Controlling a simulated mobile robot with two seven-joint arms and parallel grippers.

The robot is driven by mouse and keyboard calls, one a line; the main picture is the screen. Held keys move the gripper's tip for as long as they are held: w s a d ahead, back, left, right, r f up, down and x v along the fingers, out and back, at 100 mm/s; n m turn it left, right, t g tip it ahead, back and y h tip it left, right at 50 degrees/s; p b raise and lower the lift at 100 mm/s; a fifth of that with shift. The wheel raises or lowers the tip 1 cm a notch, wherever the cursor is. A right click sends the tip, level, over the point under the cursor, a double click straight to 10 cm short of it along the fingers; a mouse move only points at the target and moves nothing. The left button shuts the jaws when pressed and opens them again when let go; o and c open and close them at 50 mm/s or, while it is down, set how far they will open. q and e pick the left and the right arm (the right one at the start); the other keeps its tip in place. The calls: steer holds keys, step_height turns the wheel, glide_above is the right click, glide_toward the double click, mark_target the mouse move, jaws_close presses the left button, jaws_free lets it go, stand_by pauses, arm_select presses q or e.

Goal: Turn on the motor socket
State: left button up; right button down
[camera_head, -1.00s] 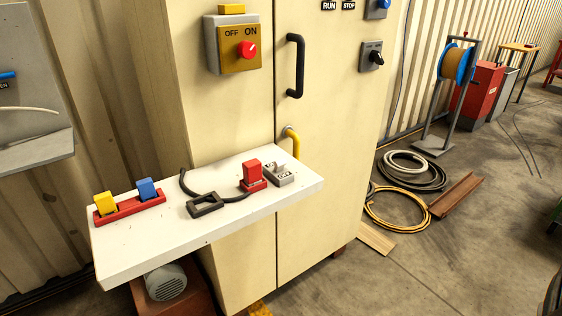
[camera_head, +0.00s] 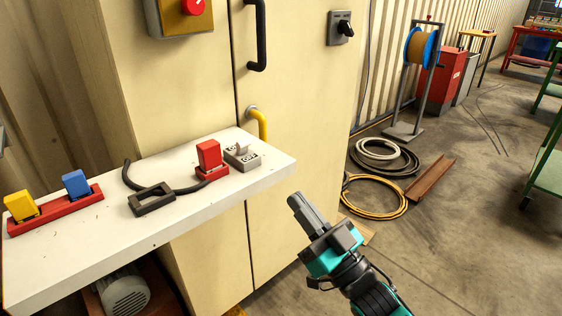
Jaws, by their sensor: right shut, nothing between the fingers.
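A small grey socket box (camera_head: 243,158) with dark slots and a raised light-coloured piece on top sits at the right end of the white shelf (camera_head: 170,225). A red block on a red base (camera_head: 209,160) stands just left of it. A grey motor (camera_head: 124,292) shows under the shelf. My right gripper (camera_head: 296,202) is shut and empty, in front of the cabinet and to the lower right of the socket box, apart from it. My left gripper is out of view.
On the shelf lie a black frame with a cable (camera_head: 152,199) and a red rail (camera_head: 57,211) with yellow and blue blocks. The cabinet (camera_head: 290,110) carries a black handle (camera_head: 257,40), a red knob (camera_head: 193,7) and a rotary switch (camera_head: 341,28). Coiled hoses (camera_head: 375,200) lie on the floor.

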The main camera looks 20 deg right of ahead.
mark_target(258, 172)
steer(key=x, duration=0.8)
steer(key=f+x, duration=0.1)
steer(key=x, duration=0.3)
steer(key=shift+w+a, duration=0.15)
steer(key=shift+w, duration=0.3)
steer(key=shift+w+a, duration=0.2)
steer(key=shift+w, duration=0.2)
